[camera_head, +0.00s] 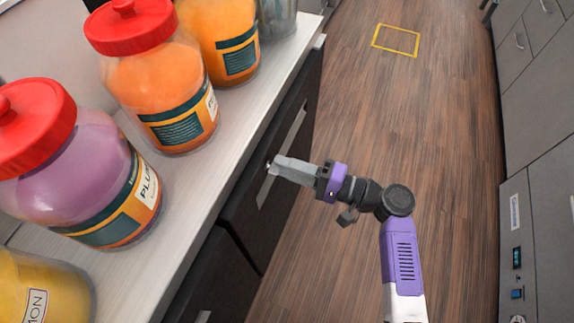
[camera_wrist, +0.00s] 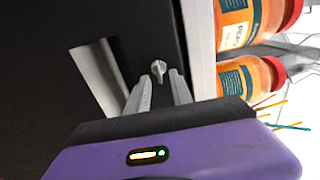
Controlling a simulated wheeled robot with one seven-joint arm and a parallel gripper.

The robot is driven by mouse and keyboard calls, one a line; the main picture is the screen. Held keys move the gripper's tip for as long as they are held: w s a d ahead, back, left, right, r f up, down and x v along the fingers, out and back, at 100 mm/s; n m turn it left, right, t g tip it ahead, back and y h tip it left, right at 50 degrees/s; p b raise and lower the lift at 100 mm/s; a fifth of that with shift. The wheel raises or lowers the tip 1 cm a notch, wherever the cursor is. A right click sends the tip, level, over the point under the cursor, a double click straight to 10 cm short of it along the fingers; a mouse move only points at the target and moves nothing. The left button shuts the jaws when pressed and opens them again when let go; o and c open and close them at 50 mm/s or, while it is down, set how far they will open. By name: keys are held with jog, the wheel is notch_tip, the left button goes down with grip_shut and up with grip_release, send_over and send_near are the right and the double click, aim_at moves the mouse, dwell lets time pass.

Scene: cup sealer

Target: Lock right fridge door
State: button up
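The dark fridge door (camera_head: 286,190) is under the counter, with a pale recessed handle (camera_head: 284,150) that also shows in the wrist view (camera_wrist: 98,75). A small metal key or lock knob (camera_wrist: 158,68) sticks out of the dark front beside the handle, close to the counter edge. Its end shows as a bright spot (camera_head: 269,164) at my fingertips in the head view. My gripper (camera_wrist: 160,73) points at the door front. Its two fingers are apart, one on each side of the knob, with a narrow gap. I cannot tell whether they touch it. The door looks shut.
Large jars with red lids, one purple (camera_head: 75,165) and one orange (camera_head: 160,90), stand on the counter (camera_head: 215,150) above the door. Another dark door (camera_head: 215,285) is nearer. Grey cabinets (camera_head: 540,110) line the right side. The wooden floor (camera_head: 440,130) between is clear.

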jog(key=shift+d, duration=0.1)
jog(key=v, duration=0.7)
jog(key=shift+s+d+b, duration=0.15)
jog(key=shift+d+b, duration=0.1)
jog(key=shift+b, duration=0.2)
